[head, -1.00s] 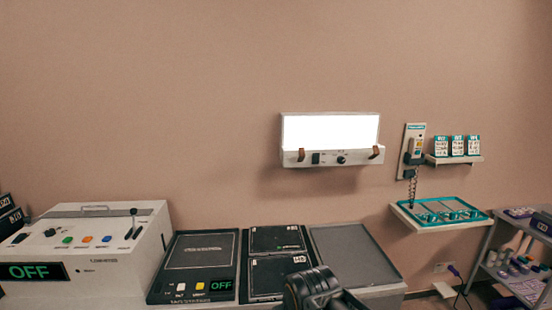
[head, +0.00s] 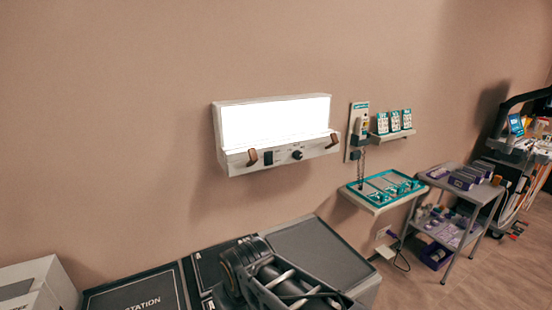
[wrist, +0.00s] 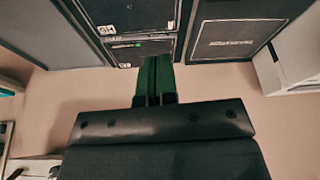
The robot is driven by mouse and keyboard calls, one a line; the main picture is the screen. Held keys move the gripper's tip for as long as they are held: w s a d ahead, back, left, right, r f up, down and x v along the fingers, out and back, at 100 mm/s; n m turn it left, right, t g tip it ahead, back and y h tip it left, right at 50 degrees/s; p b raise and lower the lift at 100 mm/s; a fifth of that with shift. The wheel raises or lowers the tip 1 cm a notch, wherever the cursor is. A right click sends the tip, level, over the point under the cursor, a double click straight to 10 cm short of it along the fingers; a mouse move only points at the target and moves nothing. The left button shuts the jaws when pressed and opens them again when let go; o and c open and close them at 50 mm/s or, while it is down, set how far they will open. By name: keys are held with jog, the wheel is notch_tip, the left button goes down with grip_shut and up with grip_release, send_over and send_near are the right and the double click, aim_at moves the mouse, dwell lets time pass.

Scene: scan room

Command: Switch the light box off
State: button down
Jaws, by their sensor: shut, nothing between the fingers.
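The light box (head: 228,165) hangs on the wall in the head view, and its white panel (head: 275,120) glows brightly. Its lower front strip carries a dark rocker switch (head: 268,158), a black round knob (head: 297,155) and two brown clips, one near each end. My gripper (wrist: 154,98) shows in the wrist view, its two green-sided fingers together with nothing between them. In the head view my arm is at the bottom, below the light box and apart from it; the fingertips cannot be made out there. The light box does not clearly show in the wrist view.
A counter with a grey pad (head: 318,255) and dark cassettes lies below the light box. A white console (head: 35,285) is at the lower left. A shelf with a teal tray (head: 385,187), a wall phone (head: 357,130) and a grey cart (head: 470,195) stand right. Wall around the box is clear.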

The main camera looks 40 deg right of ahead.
aim_at(269, 159)
jog(key=shift+r, duration=0.1)
jog(key=w+d+r+m+t+p, duration=0.2)
jog(key=w+d+r+m+p, duration=0.2)
jog(key=w+d+r+m, duration=0.65)
jog(key=w+d+r+m+t+h+p, duration=0.1)
jog(key=w+d+r+m+t+p, duration=0.1)
jog(key=d+r+m, duration=0.7)
jog(key=w+d+r+p, duration=0.1)
jog(key=w+d+r, duration=0.1)
jog(key=d+r, duration=0.2)
jog(key=shift+d+t, duration=0.3)
jog(key=shift+d, duration=1)
jog(key=shift+w, duration=0.15)
jog(key=shift+w+r+p+x, duration=0.3)
jog(key=shift+p+x, duration=0.25)
jog(key=shift+x, duration=1.65)
jog(key=shift+w+r+p+x, duration=0.25)
jog(key=shift+p+x, duration=0.25)
jog(key=shift+x, duration=1.7)
jog(key=shift+w+r+p+x, duration=0.25)
jog(key=shift+p+x, duration=0.3)
jog(key=shift+x, duration=1.65)
